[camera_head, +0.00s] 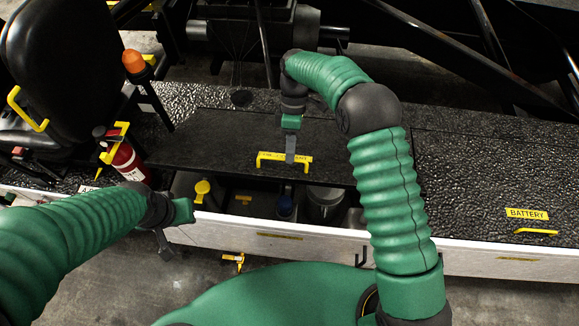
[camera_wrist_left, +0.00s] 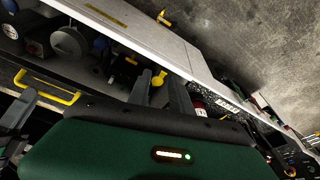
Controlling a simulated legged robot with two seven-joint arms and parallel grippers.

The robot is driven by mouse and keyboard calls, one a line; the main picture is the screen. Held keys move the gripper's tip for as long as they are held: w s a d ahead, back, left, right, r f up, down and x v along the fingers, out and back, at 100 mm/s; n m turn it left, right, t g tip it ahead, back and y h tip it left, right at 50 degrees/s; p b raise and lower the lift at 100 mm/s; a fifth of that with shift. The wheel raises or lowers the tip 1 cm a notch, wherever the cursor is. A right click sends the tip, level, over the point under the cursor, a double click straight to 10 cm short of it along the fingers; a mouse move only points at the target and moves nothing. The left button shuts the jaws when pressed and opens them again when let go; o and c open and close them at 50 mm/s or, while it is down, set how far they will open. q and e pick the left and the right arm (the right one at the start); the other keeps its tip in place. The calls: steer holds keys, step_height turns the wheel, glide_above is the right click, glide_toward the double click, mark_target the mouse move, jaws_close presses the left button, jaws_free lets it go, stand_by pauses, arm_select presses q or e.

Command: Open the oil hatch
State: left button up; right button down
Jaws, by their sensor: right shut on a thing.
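The oil hatch (camera_head: 235,135) is a dark textured lid with a yellow handle (camera_head: 264,158) on its front edge. The lid is raised, and a compartment shows beneath its front edge. My right gripper (camera_head: 290,158) is shut on the handle at about its middle. The handle also shows in the left wrist view (camera_wrist_left: 47,87). My left gripper (camera_head: 167,244) hangs in front of the compartment's left part, apart from the lid.
Inside the compartment are a yellow cap (camera_head: 202,190), a blue cap (camera_head: 285,205) and a grey canister (camera_head: 323,203). A white front panel (camera_head: 225,230) runs below. A red extinguisher (camera_head: 128,162) and black seat (camera_head: 65,60) stand left. A battery lid (camera_head: 470,190) lies right.

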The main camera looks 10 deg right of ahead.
steer(key=w+r+p, duration=0.1)
steer(key=r, duration=0.1)
steer(key=w+d+r+p, duration=0.1)
steer(key=w+r, duration=0.1)
steer(key=shift+w, duration=0.2)
